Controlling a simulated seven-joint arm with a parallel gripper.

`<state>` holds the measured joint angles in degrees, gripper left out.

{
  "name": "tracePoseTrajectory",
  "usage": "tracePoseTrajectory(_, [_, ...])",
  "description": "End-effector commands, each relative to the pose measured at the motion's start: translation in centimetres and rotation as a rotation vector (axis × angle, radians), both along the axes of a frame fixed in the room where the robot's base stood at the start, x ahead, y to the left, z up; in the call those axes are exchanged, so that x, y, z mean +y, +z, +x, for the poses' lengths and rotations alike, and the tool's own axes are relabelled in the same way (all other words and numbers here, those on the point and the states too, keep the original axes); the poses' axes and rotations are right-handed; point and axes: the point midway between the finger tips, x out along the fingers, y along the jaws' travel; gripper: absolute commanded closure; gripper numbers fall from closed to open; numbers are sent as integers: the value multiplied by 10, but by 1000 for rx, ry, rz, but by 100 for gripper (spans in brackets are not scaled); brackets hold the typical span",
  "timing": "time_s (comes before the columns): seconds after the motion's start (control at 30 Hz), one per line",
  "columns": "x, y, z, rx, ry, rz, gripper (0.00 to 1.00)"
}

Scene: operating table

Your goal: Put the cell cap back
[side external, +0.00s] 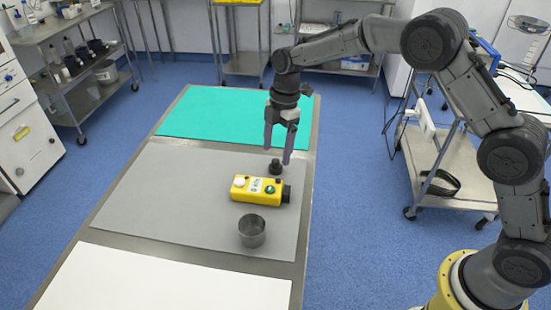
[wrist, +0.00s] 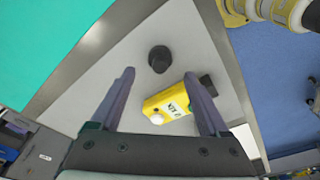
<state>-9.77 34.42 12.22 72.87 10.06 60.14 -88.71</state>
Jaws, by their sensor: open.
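A small black cap (side external: 275,167) stands on the grey mat (side external: 150,190), just behind the yellow device; it also shows in the wrist view (wrist: 159,58). I take it to be the cell cap. The yellow device (side external: 257,198) lies on the mat with a white knob, a green button and a black end piece (side external: 286,193) at its right; it is partly hidden by a finger in the wrist view (wrist: 160,104). My gripper (side external: 277,156) points down above the cap, open and empty. In the wrist view, the cap appears between and beyond the fingertips (wrist: 158,73).
A metal cup (side external: 252,231) stands on the mat in front of the device. A teal cloth (side external: 215,115) covers the table's far end and a white sheet (side external: 150,284) the near end. The mat's left part is clear.

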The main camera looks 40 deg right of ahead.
Motion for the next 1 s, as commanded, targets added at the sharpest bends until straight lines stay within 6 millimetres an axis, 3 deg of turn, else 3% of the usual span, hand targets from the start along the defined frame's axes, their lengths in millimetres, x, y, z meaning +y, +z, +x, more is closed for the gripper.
tracePoseTrajectory(0.1, [-4,27,1,-6,-2,0,21])
tracePoseTrajectory(0.33, [-10,63,2,-3,-1,-1,21])
tracePoseTrajectory(0.77, [-13,80,-1,-4,-11,-2,21])
tracePoseTrajectory(0.87, [-19,96,-11,-17,-71,-4,21])
tracePoseTrajectory(1.0, [-38,135,-47,-52,-268,-8,21])
